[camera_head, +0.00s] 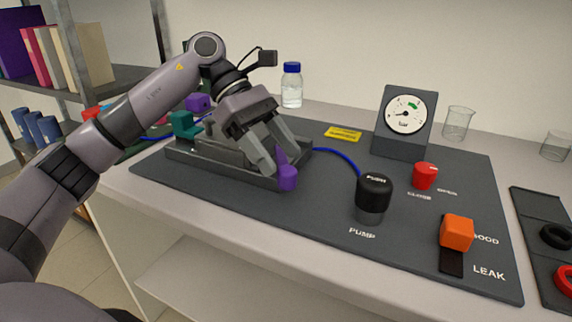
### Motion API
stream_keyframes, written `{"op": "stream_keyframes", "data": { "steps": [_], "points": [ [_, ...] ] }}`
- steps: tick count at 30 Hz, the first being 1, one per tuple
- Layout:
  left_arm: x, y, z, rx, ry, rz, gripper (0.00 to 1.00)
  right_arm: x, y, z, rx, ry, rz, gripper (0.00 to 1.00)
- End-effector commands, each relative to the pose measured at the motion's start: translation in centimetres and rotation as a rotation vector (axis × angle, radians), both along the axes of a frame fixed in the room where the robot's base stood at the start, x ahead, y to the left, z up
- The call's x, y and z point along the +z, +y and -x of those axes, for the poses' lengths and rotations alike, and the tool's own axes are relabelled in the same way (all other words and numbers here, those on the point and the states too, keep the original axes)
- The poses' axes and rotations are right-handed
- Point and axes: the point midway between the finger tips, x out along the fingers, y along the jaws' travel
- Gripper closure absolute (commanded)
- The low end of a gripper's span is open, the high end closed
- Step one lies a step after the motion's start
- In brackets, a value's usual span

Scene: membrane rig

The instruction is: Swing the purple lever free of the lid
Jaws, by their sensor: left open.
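The purple lever (287,177) stands at the right front corner of the grey membrane holder (220,170), with its narrow tip pointing up. A second purple piece (197,103) shows at the back of the holder, behind my arm. My left gripper (277,158) reaches down over the holder from the upper left. Its jaws are open and its fingers are close to the purple lever; I cannot tell whether they touch it. The lid (203,150) is partly hidden under my gripper. My right gripper is not in view.
On the dark mat (330,220) stand a black pump knob (374,193), a red valve knob (425,175), an orange block (457,232) and a pressure gauge (405,113). A blue tube (340,156) runs from the holder toward the pump. A bottle (291,86) stands behind.

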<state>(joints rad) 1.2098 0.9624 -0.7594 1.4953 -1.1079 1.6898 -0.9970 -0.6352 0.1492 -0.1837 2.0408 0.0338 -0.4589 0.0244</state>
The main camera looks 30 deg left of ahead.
Motion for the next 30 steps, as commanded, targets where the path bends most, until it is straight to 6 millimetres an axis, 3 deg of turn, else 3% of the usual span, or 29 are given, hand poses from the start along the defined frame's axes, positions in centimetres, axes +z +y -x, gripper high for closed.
{"op": "stream_keyframes", "data": {
  "steps": [9,23,24,29,30],
  "points": [
    [4.7,4.6,-0.2,0.004,-0.002,0.000,0.39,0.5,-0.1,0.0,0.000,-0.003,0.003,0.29],
    [5.7,5.8,-0.2,0.001,0.001,-0.002,0.39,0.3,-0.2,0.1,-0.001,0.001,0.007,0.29],
    [5.7,5.8,-0.2,0.001,0.001,-0.002,0.43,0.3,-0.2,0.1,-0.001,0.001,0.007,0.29],
    [5.7,4.7,-0.4,-0.035,-0.012,-0.020,0.95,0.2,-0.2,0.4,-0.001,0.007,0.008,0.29],
    [5.7,3.8,-0.6,-0.064,-0.022,-0.035,1.00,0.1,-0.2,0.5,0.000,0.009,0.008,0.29]
  ]
}}
